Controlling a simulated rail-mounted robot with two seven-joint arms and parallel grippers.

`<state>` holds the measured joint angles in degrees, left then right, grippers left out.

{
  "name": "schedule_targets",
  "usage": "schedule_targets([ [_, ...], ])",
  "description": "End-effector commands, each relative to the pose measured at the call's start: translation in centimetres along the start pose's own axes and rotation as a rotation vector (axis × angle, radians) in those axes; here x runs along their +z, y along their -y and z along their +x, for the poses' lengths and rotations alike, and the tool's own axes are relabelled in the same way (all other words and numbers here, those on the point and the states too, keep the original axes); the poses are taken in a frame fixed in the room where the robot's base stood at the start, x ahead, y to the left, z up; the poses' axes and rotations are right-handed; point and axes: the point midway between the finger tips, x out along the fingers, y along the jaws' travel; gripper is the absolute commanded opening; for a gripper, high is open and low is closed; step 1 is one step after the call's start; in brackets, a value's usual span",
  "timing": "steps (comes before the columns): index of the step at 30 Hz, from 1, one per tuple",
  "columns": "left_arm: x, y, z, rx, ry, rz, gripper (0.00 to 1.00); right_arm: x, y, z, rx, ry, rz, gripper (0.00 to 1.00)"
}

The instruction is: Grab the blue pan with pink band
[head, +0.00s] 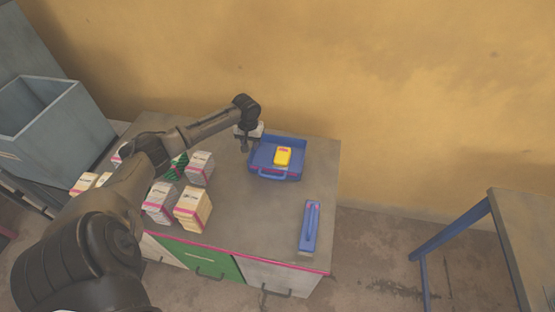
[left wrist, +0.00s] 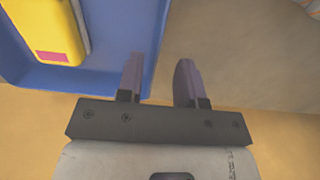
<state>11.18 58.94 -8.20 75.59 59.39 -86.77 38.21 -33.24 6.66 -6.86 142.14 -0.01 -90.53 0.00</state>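The blue pan (head: 262,153) is a shallow tray with a blue handle at its front, on the grey counter near the wall. A little pink seems to show low on its front side. A yellow block (head: 283,156) lies in it. My left gripper (head: 244,146) is at the pan's left side. In the left wrist view the gripper (left wrist: 160,80) is open, with one finger over the inside of the pan (left wrist: 108,82) and the other outside its wall. Whether the fingers touch the wall I cannot tell. My right gripper is not in view.
A blue handled tool (head: 310,228) lies at the counter's right front. Several stacks of packets (head: 193,207) stand at the left, partly behind my arm. A grey bin (head: 50,118) is at far left. The counter's middle is clear. Another table (head: 525,235) stands at right.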

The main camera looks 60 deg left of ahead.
Motion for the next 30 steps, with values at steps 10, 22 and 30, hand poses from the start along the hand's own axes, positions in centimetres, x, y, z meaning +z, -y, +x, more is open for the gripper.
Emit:
schedule_targets([
  [10,0.3,-0.4,4.4,0.000,0.001,0.001,0.34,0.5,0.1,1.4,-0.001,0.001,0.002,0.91],
  [22,0.3,-0.4,4.7,-0.001,0.000,0.001,0.23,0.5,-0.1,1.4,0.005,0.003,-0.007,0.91],
  [30,0.3,-0.4,4.7,-0.001,0.000,0.001,0.00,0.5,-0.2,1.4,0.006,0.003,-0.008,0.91],
])
